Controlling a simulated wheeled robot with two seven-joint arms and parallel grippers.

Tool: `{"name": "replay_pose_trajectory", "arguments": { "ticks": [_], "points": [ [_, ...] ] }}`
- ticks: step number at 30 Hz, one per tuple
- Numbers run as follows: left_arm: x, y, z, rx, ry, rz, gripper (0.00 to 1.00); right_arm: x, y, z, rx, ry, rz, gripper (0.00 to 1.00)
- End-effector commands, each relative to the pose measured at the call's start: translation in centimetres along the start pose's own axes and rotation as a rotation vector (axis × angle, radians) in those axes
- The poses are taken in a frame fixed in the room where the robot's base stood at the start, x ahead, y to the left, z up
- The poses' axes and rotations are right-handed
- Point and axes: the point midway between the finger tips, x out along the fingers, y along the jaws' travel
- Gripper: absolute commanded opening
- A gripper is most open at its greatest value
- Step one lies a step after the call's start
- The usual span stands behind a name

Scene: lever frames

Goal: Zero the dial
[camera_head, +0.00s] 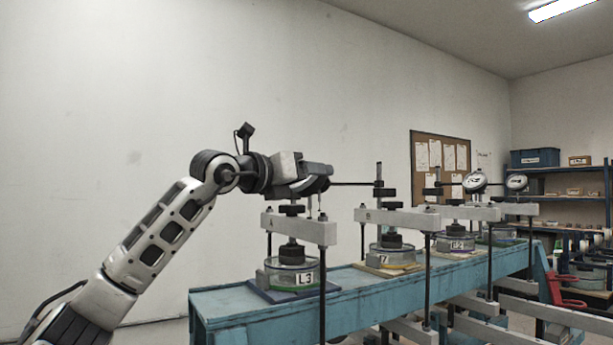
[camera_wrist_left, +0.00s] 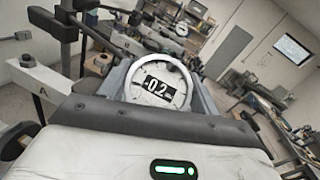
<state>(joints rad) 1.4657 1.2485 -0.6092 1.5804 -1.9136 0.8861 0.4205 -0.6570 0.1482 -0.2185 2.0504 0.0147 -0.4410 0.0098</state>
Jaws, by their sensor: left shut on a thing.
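My left gripper (camera_head: 316,180) reaches in from the left above the lever frame labelled L3 (camera_head: 298,228). It is shut at the dial there. In the head view the gripper hides that dial. In the left wrist view the dial (camera_wrist_left: 158,84) shows just beyond the dark edge of my gripper. My right gripper is in neither view.
A blue bench (camera_head: 265,316) carries several lever frames in a row going back to the right, including L2 (camera_head: 457,243). Two round dials (camera_head: 475,182) show on farther frames. Horizontal arms and thin upright rods stand close around my gripper. A plain wall is behind.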

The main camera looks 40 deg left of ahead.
Motion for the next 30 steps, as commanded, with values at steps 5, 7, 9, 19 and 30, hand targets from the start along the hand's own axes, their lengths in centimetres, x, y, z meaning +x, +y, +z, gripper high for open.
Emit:
{"name": "replay_pose_trajectory", "arguments": {
  "ticks": [5,7,9,19,30],
  "points": [
    [0.04,-0.10,-0.06,-0.060,0.003,0.062,0.40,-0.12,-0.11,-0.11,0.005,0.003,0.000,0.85],
    [0.04,-0.05,-0.06,-0.080,0.002,0.083,0.40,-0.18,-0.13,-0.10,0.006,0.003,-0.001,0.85],
    [0.02,0.02,-0.03,-0.091,0.000,0.093,0.40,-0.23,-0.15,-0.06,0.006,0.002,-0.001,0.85],
    [0.00,0.04,-0.03,-0.092,0.000,0.093,0.85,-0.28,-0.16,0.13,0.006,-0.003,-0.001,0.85],
    [-0.58,0.06,-0.07,-0.091,-0.001,0.093,0.85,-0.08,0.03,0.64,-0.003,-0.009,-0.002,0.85]
  ]
}}
